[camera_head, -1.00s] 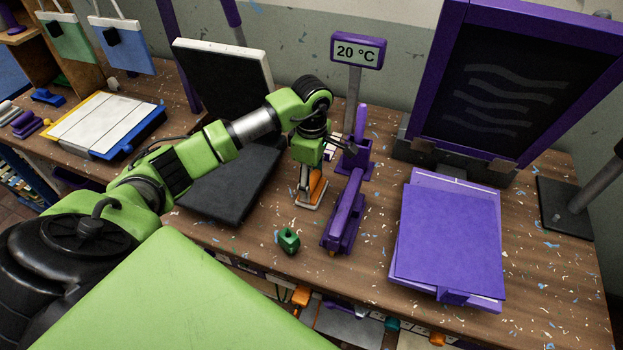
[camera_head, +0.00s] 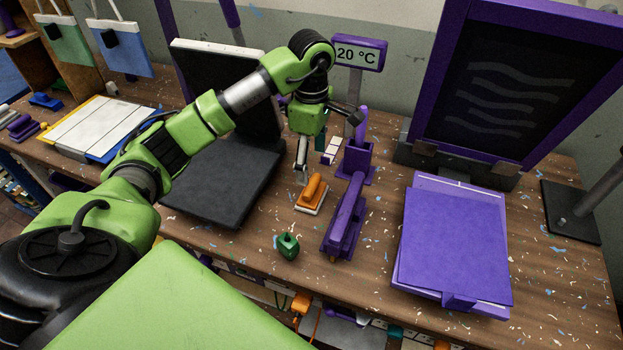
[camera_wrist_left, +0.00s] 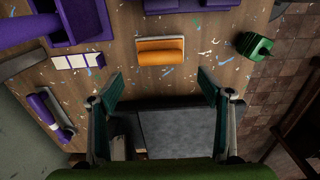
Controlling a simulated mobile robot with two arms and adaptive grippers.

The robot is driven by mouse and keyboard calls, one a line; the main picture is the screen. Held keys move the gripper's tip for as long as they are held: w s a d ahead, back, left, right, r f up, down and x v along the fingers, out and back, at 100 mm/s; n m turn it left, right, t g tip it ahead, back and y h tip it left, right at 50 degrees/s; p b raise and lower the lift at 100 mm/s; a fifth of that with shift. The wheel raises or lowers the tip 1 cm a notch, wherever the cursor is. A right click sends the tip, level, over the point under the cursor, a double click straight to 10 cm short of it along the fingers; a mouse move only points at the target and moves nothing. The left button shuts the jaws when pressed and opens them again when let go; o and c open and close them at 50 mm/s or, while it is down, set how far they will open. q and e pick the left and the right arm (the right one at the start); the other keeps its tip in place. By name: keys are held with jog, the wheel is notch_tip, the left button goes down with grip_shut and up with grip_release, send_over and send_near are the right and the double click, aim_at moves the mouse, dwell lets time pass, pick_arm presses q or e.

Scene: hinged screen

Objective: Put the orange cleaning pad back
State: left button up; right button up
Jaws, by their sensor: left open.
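The orange cleaning pad (camera_head: 313,191) lies on the wooden tabletop, with an orange grip on top and a pale base. It also shows in the left wrist view (camera_wrist_left: 160,51), top centre, lying flat with nothing on it. My left gripper (camera_head: 314,155) is above the table just behind the pad, apart from it. In the left wrist view its two teal-padded fingers (camera_wrist_left: 159,83) are spread wide with nothing between them. My right gripper is in neither view.
A purple tool (camera_head: 344,218) lies right of the pad, and a small green block (camera_head: 287,246) in front. A white strip (camera_head: 332,150) is behind. Coloured scraps litter the table.

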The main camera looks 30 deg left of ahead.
pick_arm(q)
notch_tip(320, 180, up, 4)
jog(key=shift+f, duration=0.2)
dwell(0.4)
